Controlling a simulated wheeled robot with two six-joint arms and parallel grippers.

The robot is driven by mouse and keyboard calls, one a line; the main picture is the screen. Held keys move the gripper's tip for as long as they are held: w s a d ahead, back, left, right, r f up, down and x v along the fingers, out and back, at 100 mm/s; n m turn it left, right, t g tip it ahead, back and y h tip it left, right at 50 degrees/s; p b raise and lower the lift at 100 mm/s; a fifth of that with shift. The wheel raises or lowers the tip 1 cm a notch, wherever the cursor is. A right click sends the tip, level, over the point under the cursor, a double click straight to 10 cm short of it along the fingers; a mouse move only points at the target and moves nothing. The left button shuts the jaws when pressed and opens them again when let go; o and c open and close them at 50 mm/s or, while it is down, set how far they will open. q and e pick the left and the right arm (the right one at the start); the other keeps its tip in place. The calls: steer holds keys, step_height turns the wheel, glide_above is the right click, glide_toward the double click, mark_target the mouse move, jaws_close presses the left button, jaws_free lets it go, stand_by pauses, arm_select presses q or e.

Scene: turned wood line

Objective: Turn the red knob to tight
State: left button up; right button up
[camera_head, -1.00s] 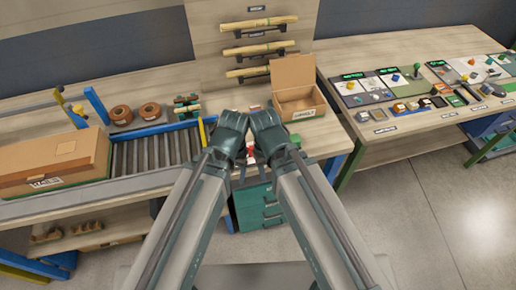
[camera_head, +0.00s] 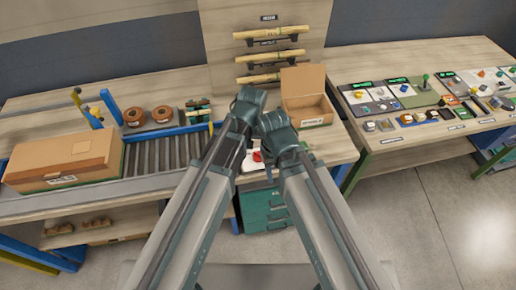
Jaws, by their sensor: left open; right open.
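A small red knob (camera_head: 257,156) shows in the gap between my two forearms, on the bench near its front edge. It is partly hidden by my arms, and its setting cannot be read. My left gripper (camera_head: 249,97) is open, above and beyond the knob in the picture. My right gripper (camera_head: 273,122) is open, just right of the left one and lower, close above the knob in the picture. The fingertips of both are hard to make out, and I see nothing held. I cannot tell whether either touches the knob.
An open cardboard box (camera_head: 307,112) stands right of my grippers. A roller conveyor (camera_head: 160,155) with a closed carton (camera_head: 65,160) lies to the left. Brown rolls (camera_head: 162,114) stand behind it. A rack (camera_head: 222,30) holds wooden rods. A control bench (camera_head: 400,155) is at the right.

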mark_target(258, 153)
arm_select(q)
steer(key=w+d+r+n+p, duration=0.2)
steer(key=w+d+r+n, duration=0.1)
steer(key=w, duration=0.4)
steer(key=shift+h, duration=0.3)
steer(key=f+b, duration=1.4)
steer(key=shift+a+f, duration=0.1)
steer(key=shift+a, duration=0.15)
arm_select(e)
step_height(258, 153, down, 11)
arm_select(q)
jaws_close()
